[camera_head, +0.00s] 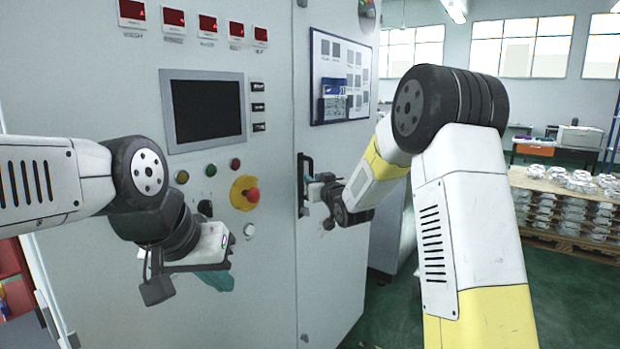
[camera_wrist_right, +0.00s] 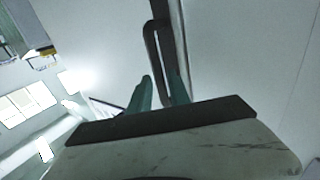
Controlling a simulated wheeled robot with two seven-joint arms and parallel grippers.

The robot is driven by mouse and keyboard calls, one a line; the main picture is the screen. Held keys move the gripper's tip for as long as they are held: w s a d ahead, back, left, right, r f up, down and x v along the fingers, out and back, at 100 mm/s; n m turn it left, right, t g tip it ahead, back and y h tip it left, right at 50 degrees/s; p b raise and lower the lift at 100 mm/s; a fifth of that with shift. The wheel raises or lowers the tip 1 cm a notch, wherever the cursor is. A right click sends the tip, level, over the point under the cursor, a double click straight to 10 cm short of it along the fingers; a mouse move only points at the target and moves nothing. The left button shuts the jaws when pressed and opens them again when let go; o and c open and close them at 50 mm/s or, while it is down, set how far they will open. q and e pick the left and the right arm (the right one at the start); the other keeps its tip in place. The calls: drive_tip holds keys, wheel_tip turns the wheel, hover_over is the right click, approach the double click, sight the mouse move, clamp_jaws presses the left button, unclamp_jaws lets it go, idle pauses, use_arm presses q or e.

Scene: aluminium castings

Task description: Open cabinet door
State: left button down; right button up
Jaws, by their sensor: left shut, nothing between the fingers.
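The cabinet door (camera_head: 338,220) is the pale panel on the right of the cabinet front and looks closed. Its dark upright handle (camera_head: 301,172) stands at the panel's left edge. My right gripper (camera_head: 309,190) is at this handle. In the right wrist view, the handle (camera_wrist_right: 152,50) runs down between the two teal fingers of my right gripper (camera_wrist_right: 160,85); a gap shows beside the bar, so the fingers look open around it. My left gripper (camera_head: 218,281) is shut and empty, in front of the control panel's lower part.
The control panel has a dark screen (camera_head: 207,109), several buttons and a red emergency stop (camera_head: 252,194) on yellow. A notice board (camera_head: 341,78) hangs on the door's upper part. Stacked castings (camera_head: 560,205) stand at the right. Green floor (camera_head: 575,290) is clear at the lower right.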

drive_tip(key=shift+x, duration=1.55)
drive_tip(key=shift+d, duration=0.1)
clamp_jaws()
